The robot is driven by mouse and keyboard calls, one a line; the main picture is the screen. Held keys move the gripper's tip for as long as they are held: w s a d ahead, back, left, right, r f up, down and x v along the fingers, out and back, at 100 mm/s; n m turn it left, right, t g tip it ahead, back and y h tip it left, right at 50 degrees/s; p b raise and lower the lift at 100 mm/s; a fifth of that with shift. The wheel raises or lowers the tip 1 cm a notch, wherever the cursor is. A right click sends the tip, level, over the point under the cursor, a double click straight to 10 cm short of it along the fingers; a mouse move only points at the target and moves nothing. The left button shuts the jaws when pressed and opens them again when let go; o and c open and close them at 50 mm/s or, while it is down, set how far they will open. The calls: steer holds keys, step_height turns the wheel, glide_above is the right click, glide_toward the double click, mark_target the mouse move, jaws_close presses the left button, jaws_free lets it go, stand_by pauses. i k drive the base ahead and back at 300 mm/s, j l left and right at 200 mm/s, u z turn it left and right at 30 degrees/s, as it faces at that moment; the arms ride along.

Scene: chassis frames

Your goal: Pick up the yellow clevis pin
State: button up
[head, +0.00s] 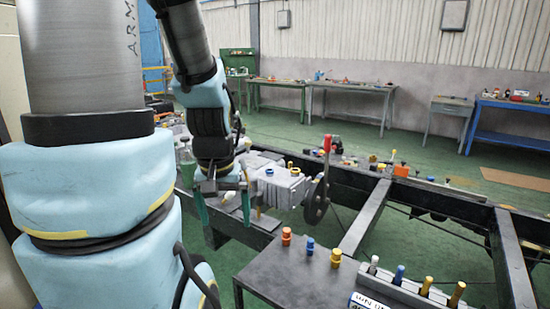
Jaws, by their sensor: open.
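I cannot tell by shape which of these is the clevis pin. My gripper (226,217) points down, with its teal fingers apart, over the chassis frame at left of the table. It is apart from these pins, farther back and to their left. I see nothing held between its fingers.
The rack (405,290) also holds a white and a blue pin. A grey engine-like block (280,188) and an upright red-handled lever (327,145) are right of my gripper. Dark chassis rails (440,198) run behind the table. Workbenches line the far wall; green floor lies between.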

mark_target(428, 281)
steer(key=z, duration=0.95)
